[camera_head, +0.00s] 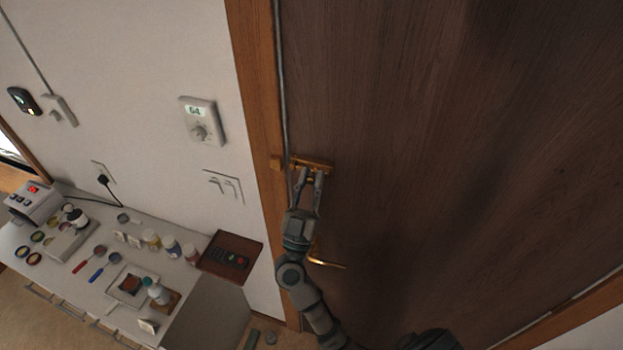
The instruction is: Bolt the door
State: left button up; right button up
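The dark wooden door (450,130) fills the right of the view and looks shut in its orange-brown frame (258,80). A brass bolt (318,162) is mounted near the door's left edge. A brass keeper (277,162) sits on the frame to its left. My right gripper (309,176) reaches up from below, with its fingertips at the bolt. Its two fingers stand apart, with a bit of brass showing between them; I cannot tell whether they touch it. The fingers partly hide the bolt, so its rod position is unclear. My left gripper is not in view.
A brass door handle (327,263) lies just below and right of my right gripper. A white cabinet (185,300) with bottles, tools and a dark tray (240,244) stands at lower left. A thermostat (201,121) and switches (224,186) are on the wall.

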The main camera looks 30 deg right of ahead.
grip_shut()
jog(key=shift+a, duration=0.15)
jog(key=shift+w+a+p, duration=0.7)
jog(key=shift+w+a, duration=0.3)
jog(key=shift+w, duration=0.2)
jog(key=o, duration=0.7)
grip_release()
jog(key=shift+o, duration=0.3)
jog(key=shift+w+a, duration=0.1)
jog(key=shift+a, duration=0.25)
